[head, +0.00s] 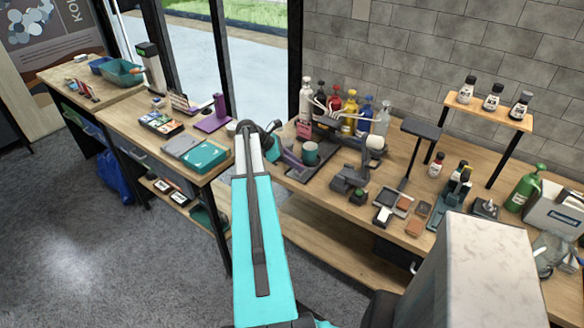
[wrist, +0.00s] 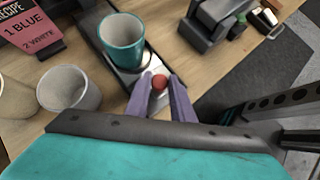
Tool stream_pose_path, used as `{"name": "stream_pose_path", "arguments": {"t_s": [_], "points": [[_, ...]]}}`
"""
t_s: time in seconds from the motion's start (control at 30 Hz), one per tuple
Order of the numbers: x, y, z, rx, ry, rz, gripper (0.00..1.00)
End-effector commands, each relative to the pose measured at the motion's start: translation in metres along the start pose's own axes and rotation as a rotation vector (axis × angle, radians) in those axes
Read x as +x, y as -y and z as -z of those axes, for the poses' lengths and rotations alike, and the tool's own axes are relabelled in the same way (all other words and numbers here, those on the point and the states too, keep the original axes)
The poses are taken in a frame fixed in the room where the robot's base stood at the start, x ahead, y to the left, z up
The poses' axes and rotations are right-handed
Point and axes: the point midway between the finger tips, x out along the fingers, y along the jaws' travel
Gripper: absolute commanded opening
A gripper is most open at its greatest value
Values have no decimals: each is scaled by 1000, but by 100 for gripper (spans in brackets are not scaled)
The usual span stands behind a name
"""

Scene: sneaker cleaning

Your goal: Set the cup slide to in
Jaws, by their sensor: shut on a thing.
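A teal cup (wrist: 124,38) stands upright on the narrow dark plate of the cup slide (wrist: 128,76) in the wrist view. The same cup (head: 311,156) shows on the right-hand bench in the head view. A round red knob (wrist: 159,82) sits at the near end of the slide. My gripper (wrist: 160,90) has its two purple fingers on either side of the knob and is shut on it. In the head view my gripper (head: 288,152) is just left of the cup; the knob is hidden there.
Two pale cups (wrist: 68,88) stand left of the slide in the wrist view, near a pink recipe card (wrist: 30,22). Dark dispenser equipment (wrist: 215,18) is at the upper right. Several coloured bottles (head: 349,108) line the bench back. Open floor (head: 90,220) lies at left.

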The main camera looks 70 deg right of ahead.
Motion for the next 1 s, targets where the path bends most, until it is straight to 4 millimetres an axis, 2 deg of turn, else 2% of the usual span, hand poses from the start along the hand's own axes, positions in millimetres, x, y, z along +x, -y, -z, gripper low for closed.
{"name": "stream_pose_path", "arguments": {"t_s": [0.03,0.5,0.7,1.0], "points": [[5,-10,-6,2,0,0,0],[47,-70,-48,2,1,-1,0],[59,-86,-60,0,1,0,0],[64,-93,-65,0,2,-3,0]]}}
